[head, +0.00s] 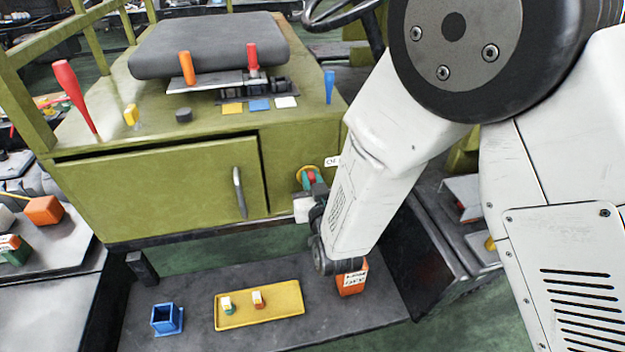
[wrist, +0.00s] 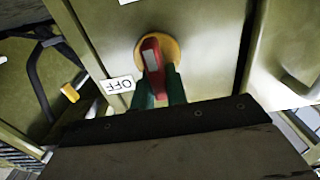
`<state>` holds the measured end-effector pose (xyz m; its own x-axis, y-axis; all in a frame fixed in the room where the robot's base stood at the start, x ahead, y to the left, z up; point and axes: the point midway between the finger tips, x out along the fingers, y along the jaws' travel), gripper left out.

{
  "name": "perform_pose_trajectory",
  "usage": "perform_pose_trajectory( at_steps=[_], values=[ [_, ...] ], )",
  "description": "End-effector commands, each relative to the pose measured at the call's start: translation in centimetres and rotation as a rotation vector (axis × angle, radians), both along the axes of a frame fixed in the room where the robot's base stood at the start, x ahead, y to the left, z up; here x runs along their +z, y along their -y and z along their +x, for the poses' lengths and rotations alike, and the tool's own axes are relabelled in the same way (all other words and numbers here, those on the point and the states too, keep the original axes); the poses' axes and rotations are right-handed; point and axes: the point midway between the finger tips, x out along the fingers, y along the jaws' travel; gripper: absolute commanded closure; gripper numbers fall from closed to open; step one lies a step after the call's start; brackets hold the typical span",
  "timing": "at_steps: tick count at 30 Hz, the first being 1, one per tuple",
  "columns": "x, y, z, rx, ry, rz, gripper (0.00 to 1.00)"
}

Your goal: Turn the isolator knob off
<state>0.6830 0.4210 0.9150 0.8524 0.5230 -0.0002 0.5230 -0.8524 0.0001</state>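The isolator knob (wrist: 152,62) is a red bar with a white mark, on a round yellow plate (wrist: 174,52) on the green cabinet front. In the wrist view it stands nearly upright, tilted slightly. An upside-down OFF label (wrist: 118,85) lies to its left. My gripper (wrist: 160,92) has its green fingers on both sides of the knob's near end, with no clear gap, so it looks shut on the knob. In the head view the knob (head: 311,176) is partly hidden by my gripper (head: 309,188), and the OFF label (head: 332,162) is partly covered by my arm.
A cabinet door with a grey handle (head: 240,192) is left of the knob. Below is a dark shelf with a blue holder (head: 166,319), a yellow tray (head: 259,318) and an orange box (head: 351,281). Screwdrivers and a grey seat (head: 208,45) are on top.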

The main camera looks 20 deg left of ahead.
Motion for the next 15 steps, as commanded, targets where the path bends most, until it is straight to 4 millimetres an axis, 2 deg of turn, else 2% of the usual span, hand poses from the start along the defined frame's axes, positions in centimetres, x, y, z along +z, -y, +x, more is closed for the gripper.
perform_pose_trajectory(
  at_steps=[8,15],
  values=[
    [-0.01,0.12,0.04,-0.003,0.014,-0.022,1.00],
    [-0.03,-0.06,-0.05,-0.003,0.075,-0.124,1.00]
  ],
)
